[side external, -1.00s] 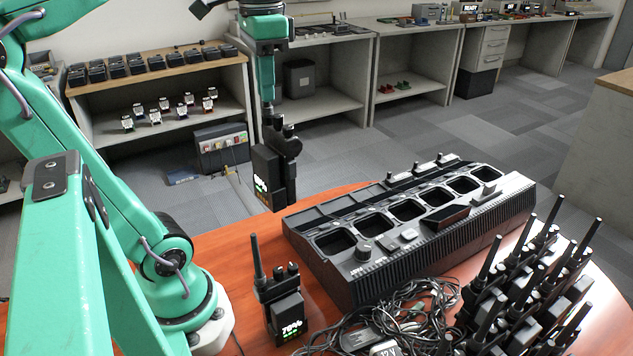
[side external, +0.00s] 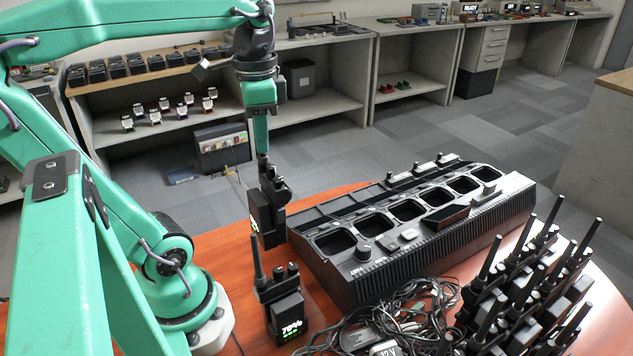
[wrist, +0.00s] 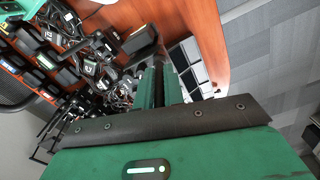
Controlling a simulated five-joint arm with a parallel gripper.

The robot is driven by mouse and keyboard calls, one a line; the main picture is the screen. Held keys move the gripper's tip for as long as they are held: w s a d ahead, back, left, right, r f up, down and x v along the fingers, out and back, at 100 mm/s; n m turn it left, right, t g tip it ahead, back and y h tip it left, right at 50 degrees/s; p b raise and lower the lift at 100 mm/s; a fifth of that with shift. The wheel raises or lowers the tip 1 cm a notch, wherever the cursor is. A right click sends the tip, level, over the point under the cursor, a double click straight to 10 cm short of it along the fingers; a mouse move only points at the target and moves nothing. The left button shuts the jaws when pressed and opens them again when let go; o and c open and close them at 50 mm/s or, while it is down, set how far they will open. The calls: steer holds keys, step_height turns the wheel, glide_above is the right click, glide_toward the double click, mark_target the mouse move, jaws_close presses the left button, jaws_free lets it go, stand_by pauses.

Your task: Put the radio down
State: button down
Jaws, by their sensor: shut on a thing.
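In the side view, my gripper (side external: 263,158) is shut on a black radio (side external: 267,218), gripping it near its upper end. The held radio hangs about upright, its lit green display seen nearly edge-on at the left. It is near the left end of the multi-bay charger (side external: 420,275); I cannot tell whether its lower end touches the table (side external: 225,260). A second radio (side external: 285,318) with a lit "78%" display stands upright in front. In the wrist view, the green jaws (wrist: 158,85) point into the scene; the held radio is hard to make out there.
Several black radios with upright antennas (side external: 520,290) crowd the right front. Tangled black cables (side external: 400,320) lie before the charger. Bare wood shows left of the charger, around the standing radio. Shelves (side external: 160,110) stand behind, across the floor.

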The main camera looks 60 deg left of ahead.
steer(key=shift+f, duration=0.4)
steer(key=shift+a+f, duration=0.1)
steer(key=shift+a, duration=0.05)
steer(key=s+a+f, duration=0.2)
steer(key=a+f, duration=0.8)
steer(key=a, duration=0.1)
steer(key=shift+s+f, duration=0.25)
steer(key=shift+f, duration=0.15)
stand_by(0.4)
steer(key=shift+f, duration=0.15)
steer(key=c, duration=1.5)
jaws_free()
step_height(320, 180, up, 12)
